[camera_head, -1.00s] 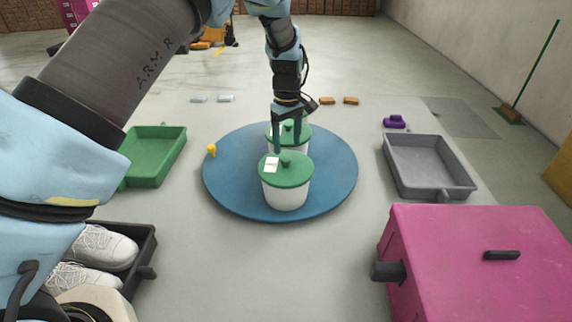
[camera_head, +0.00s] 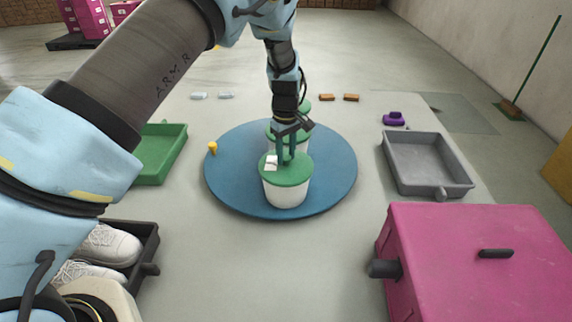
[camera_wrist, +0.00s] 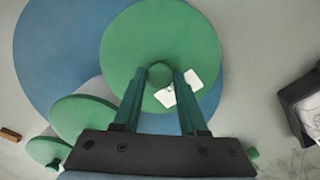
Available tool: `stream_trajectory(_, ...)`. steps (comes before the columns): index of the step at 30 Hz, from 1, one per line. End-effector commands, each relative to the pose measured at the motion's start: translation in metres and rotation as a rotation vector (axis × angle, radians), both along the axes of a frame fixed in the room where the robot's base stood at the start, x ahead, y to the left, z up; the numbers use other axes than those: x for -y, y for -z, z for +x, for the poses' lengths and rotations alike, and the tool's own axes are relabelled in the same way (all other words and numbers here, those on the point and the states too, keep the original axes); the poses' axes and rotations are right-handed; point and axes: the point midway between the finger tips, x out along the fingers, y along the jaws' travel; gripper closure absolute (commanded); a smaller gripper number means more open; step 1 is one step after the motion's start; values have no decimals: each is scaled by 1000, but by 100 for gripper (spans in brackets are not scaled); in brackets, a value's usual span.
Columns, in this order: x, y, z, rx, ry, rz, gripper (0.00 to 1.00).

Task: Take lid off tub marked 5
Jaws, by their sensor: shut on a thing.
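The nearest white tub (camera_head: 285,191) stands upright on a round blue disc (camera_head: 230,190). Its green lid (camera_head: 292,174) sits on it and carries a white label (camera_head: 271,162); the mark on the label is too small to read. My gripper (camera_head: 286,158) reaches down over this lid. In the wrist view, my gripper's green fingers (camera_wrist: 162,76) are shut on the lid's round green knob (camera_wrist: 160,73), with the label (camera_wrist: 180,90) beside it. A second lidded tub (camera_head: 302,144) stands just behind, partly hidden by my gripper.
Another green lid (camera_head: 304,107) shows farther back. A yellow peg (camera_head: 213,148) is at the disc's left edge. A green tray (camera_head: 163,155) lies left, a grey tray (camera_head: 428,162) right. A pink box (camera_head: 460,250) fills the front right; white shoes (camera_head: 108,245) lie front left.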

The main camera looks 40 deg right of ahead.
Motion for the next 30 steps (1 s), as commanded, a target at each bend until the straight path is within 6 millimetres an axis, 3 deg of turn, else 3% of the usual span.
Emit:
stream_trajectory(1,0,0,0,0,0,0,72)
stream_trajectory(9,0,0,0,0,0,0,100)
stream_trajectory(21,0,-4,0,0,0,-1,100)
stream_trajectory(25,1,-20,0,1,0,-4,100)
stream_trajectory(30,1,-54,0,2,1,-4,100)
